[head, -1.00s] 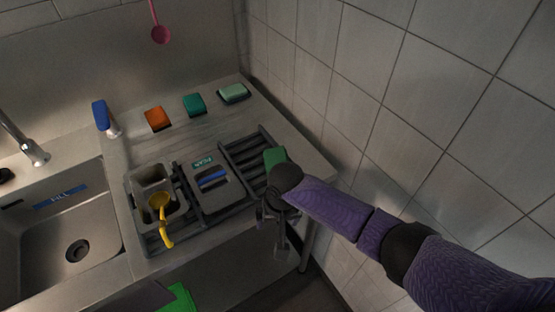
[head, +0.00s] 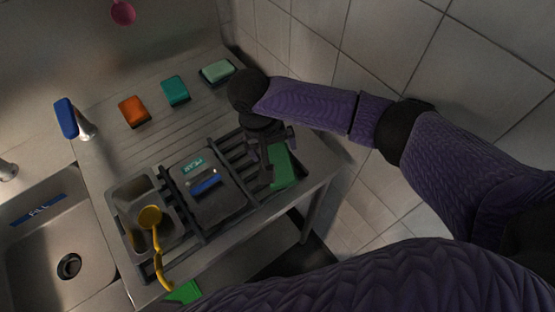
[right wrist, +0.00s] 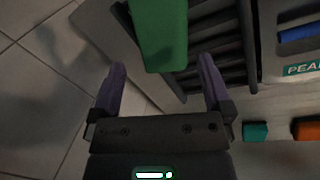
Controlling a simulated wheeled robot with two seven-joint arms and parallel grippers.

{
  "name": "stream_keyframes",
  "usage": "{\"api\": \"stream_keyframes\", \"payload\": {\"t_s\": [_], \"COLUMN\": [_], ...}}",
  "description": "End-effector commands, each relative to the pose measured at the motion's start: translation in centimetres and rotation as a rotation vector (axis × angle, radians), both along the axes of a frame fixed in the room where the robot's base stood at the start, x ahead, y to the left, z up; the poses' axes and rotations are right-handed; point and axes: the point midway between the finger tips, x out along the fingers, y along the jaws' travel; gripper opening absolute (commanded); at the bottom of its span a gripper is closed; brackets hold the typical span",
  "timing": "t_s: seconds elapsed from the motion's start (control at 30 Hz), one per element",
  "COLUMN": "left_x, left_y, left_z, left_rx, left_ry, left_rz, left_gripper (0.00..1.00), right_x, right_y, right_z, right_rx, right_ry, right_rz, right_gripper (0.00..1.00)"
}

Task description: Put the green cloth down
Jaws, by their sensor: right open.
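The green cloth (head: 283,165) lies at the right end of the dark rack, near the counter's right edge. It also shows in the right wrist view (right wrist: 159,35), as a long green strip just past my fingertips. My right gripper (head: 268,165) is open beside the cloth in the head view. In the right wrist view its two fingers (right wrist: 161,64) stand apart with the cloth's near end between and beyond them, not clamped. Part of the cloth is hidden behind the gripper in the head view. My left gripper is out of view.
A dark tray with a blue item (head: 206,183) and a container with a yellow ladle (head: 152,217) stand left of the rack. Orange (head: 134,111), teal (head: 175,90) and pale green (head: 217,71) sponges lie behind. Another bright green piece (head: 184,292) shows at the front. A tiled wall is close right.

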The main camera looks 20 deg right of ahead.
Motion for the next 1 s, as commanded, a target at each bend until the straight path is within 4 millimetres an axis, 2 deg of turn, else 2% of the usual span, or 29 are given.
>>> {"api": "stream_keyframes", "payload": {"t_s": [0.1, 0.2, 0.3, 0.5, 0.8, 0.83, 0.87, 1.0], "left_x": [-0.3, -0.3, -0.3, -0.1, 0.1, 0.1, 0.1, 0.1], "left_y": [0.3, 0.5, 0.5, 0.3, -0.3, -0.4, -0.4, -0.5], "left_z": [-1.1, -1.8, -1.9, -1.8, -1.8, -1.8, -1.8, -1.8], "left_rx": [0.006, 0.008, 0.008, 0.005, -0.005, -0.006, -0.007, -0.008], "left_ry": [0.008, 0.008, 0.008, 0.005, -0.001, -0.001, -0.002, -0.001], "left_rz": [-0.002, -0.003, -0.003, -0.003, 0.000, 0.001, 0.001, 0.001], "left_gripper": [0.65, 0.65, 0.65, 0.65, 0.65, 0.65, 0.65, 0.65], "right_x": [-0.2, -0.3, -0.3, -0.3, -0.3, -0.3, -0.3, -0.3], "right_y": [-0.4, -0.7, -0.9, -0.9, -0.9, -0.9, -0.9, -0.9], "right_z": [-2.7, -4.6, -5.3, -5.2, -5.2, -5.1, -5.1, -5.1], "right_rx": [-0.002, -0.002, 0.000, 0.001, 0.001, 0.001, 0.001, 0.001], "right_ry": [0.002, 0.002, 0.000, -0.001, -0.001, -0.001, -0.001, -0.001], "right_rz": [0.000, -0.002, -0.001, -0.001, -0.001, -0.001, -0.001, -0.001], "right_gripper": [1.00, 1.00, 1.00, 1.00, 0.36, 0.33, 0.24, 0.23]}}
